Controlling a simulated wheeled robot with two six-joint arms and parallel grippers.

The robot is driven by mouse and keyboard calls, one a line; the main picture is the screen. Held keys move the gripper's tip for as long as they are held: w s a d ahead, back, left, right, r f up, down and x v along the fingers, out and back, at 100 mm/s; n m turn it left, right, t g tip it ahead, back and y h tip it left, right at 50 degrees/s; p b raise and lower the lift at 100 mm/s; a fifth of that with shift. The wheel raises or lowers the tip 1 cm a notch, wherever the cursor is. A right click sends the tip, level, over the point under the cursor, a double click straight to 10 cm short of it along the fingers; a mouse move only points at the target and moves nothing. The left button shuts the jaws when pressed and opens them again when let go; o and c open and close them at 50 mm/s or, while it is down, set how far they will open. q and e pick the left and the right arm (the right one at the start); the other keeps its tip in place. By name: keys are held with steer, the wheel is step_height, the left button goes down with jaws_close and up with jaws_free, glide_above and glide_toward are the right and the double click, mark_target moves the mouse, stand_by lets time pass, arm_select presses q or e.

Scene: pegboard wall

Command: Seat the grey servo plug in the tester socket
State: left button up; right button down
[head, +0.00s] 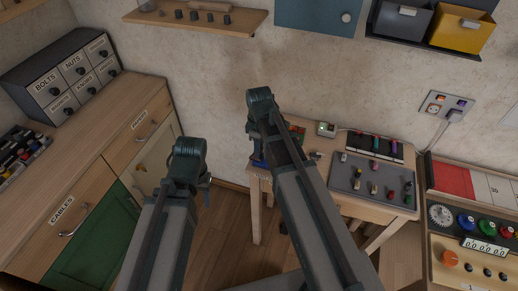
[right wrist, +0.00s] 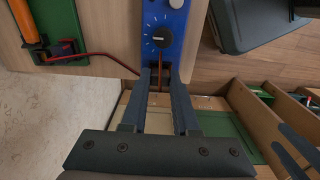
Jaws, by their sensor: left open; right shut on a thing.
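The blue tester (right wrist: 158,56) with a black dial (right wrist: 157,35) lies just beyond my right fingertips in the right wrist view. My right gripper (right wrist: 159,74) is shut on a small dark part at the tester's near end, which I take as the servo plug. The plug is mostly hidden between the fingers. A red wire (right wrist: 112,61) runs to it from a dark box (right wrist: 66,50) on a green board (right wrist: 58,60). The socket is hidden, so I cannot tell whether the plug is in it. My left gripper (head: 206,190) is open and empty, mostly hidden by its wrist, left of the table.
The wooden table (head: 262,182) also holds a grey mat (head: 348,181) with several small parts at the right. A drawer cabinet (head: 58,78) stands on the left counter. A panel with knobs (head: 470,262) is at lower right. Floor shows between counter and table.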

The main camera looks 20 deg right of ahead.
steer(key=shift+f, duration=0.3)
steer(key=c, duration=0.6)
jaws_free()
steer(key=shift+r, duration=0.15)
steer(key=shift+r+p, duration=2.45)
steer(key=shift+s+a, duration=0.1)
steer(key=s+a+m+h, duration=0.1)
steer(key=s+a+m, duration=0.6)
steer(key=s+a, duration=0.3)
steer(key=s, duration=0.4)
steer(key=shift+a, duration=0.15)
